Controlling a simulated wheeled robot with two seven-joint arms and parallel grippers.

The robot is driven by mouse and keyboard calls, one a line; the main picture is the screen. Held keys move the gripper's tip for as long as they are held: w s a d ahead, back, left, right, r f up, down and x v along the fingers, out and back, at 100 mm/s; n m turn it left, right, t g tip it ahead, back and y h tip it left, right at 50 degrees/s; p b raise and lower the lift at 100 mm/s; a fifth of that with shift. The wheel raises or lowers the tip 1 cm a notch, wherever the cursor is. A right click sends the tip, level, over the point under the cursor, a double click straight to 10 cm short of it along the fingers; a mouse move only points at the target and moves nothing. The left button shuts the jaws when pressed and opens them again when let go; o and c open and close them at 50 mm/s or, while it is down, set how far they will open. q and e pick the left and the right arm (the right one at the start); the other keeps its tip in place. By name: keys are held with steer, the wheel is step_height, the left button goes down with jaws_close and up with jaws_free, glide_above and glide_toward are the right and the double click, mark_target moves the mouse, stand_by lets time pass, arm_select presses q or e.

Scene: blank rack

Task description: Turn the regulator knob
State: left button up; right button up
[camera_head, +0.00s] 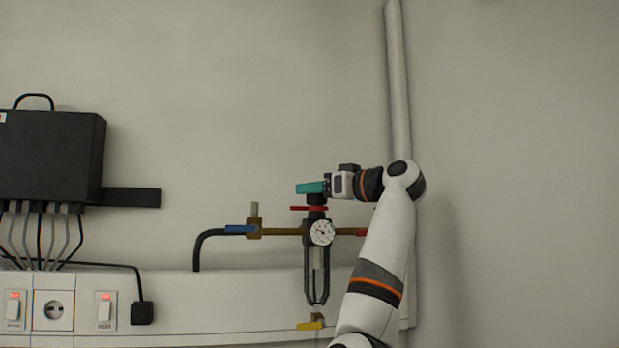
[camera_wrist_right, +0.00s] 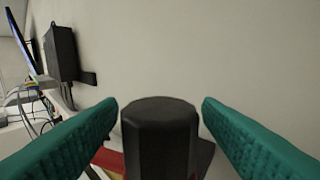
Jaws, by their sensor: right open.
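The regulator knob (camera_wrist_right: 160,125) is a black ribbed cylinder in the middle of the right wrist view. In the head view the regulator knob (camera_head: 316,199) shows as a small dark top above a red ring on the regulator, which has a round white gauge (camera_head: 321,233). My right gripper (camera_head: 309,188) is at the knob's height or just above it, its teal fingers pointing left. In the right wrist view the open right gripper (camera_wrist_right: 160,118) has one finger on each side of the knob, with a gap visible on both sides. My left gripper is not in view.
A brass pipe with a blue lever (camera_head: 240,229) runs left of the regulator. A yellow lever (camera_head: 311,323) sits below. A black box (camera_head: 50,155) with cables hangs at left, above a white trunking (camera_head: 230,300) with switches. A white vertical pipe (camera_head: 398,85) stands behind my right arm.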

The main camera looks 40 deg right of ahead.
steer(key=shift+w+a+p, duration=0.2)
steer(key=shift+w+p, duration=0.3)
steer(key=shift+w, duration=0.6)
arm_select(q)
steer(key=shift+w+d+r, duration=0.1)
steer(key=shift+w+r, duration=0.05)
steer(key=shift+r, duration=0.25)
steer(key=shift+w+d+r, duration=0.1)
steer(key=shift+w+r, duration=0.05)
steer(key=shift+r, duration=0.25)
arm_select(e)
steer(key=c, duration=1)
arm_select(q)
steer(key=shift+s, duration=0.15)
arm_select(e)
steer(key=shift+o, duration=0.2)
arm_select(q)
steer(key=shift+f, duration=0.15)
